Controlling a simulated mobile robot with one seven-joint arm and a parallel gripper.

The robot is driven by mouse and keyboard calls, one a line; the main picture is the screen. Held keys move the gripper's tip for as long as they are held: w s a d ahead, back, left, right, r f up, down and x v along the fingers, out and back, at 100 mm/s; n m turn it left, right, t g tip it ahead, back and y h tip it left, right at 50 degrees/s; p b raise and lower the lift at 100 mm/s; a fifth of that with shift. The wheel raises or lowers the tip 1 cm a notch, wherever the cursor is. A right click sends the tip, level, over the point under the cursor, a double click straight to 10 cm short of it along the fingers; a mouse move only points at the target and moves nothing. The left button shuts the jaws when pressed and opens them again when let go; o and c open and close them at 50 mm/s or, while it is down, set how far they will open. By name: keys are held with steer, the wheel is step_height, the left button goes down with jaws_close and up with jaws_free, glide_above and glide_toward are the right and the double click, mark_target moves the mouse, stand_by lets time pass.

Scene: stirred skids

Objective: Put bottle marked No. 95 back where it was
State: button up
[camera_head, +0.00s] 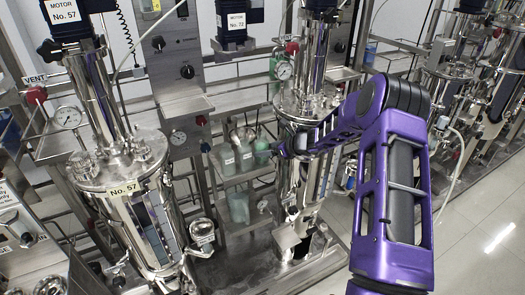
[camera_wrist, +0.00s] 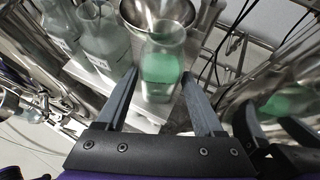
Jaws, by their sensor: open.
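In the wrist view a clear bottle with green liquid (camera_wrist: 162,62) stands upright on a pale shelf, between the two fingers of my gripper (camera_wrist: 160,75). The fingers are open, with a gap showing on each side of the bottle. No label shows on its visible side, so I cannot tell whether it is No. 95. My gripper is hidden there.
A steel vessel marked No. 57 (camera_head: 140,195) stands left of the shelf, another steel vessel (camera_head: 302,105) to the right, close by my arm. A bottle (camera_head: 238,205) stands on a lower level. A steel funnel-like bowl (camera_wrist: 165,12) is behind the green bottle.

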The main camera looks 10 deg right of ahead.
steer(key=v, duration=1)
steer(key=shift+p, duration=0.4)
